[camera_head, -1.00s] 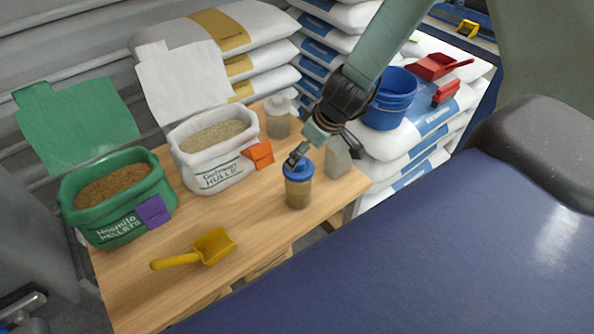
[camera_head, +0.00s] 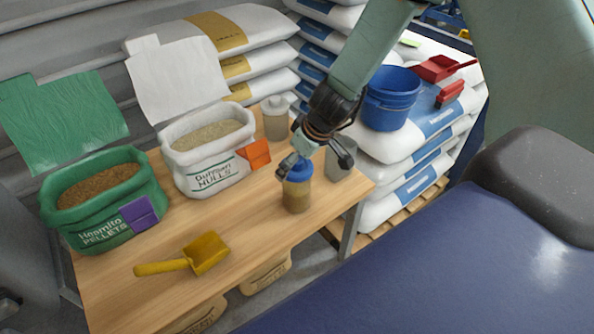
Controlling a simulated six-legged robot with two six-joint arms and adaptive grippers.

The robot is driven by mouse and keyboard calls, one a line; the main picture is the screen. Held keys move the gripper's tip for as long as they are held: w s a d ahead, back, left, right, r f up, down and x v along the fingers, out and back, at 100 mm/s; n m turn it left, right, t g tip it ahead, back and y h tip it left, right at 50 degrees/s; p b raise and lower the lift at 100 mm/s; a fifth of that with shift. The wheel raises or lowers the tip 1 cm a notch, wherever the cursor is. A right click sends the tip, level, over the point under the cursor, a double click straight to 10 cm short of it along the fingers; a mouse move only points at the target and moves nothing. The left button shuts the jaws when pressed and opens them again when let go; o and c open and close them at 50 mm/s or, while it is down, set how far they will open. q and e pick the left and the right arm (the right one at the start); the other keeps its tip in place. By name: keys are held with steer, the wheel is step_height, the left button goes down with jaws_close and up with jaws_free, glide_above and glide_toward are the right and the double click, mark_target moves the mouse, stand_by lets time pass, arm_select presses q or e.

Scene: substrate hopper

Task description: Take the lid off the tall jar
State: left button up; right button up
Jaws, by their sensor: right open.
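A jar (camera_head: 297,197) with a blue lid (camera_head: 301,171) and tan contents stands upright near the front edge of the wooden table. The lid is on the jar. My right gripper (camera_head: 295,162) comes down from the upper right, open, with its fingers at the lid. The fingers hide part of the lid, and I cannot tell whether they touch it. My left gripper is not in view.
A clear jar (camera_head: 275,120) stands behind, and another (camera_head: 341,158) stands right of my gripper. A white hulls bag (camera_head: 213,176), a green pellets bag (camera_head: 103,225) and a yellow scoop (camera_head: 206,254) are left. A blue bucket (camera_head: 390,98) sits on stacked sacks.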

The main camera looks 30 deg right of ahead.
steer(key=shift+a+r, duration=0.15)
steer(key=shift+a, duration=0.05)
steer(key=shift+d, duration=0.15)
steer(key=c, duration=0.6)
steer(key=shift+c, duration=1.3)
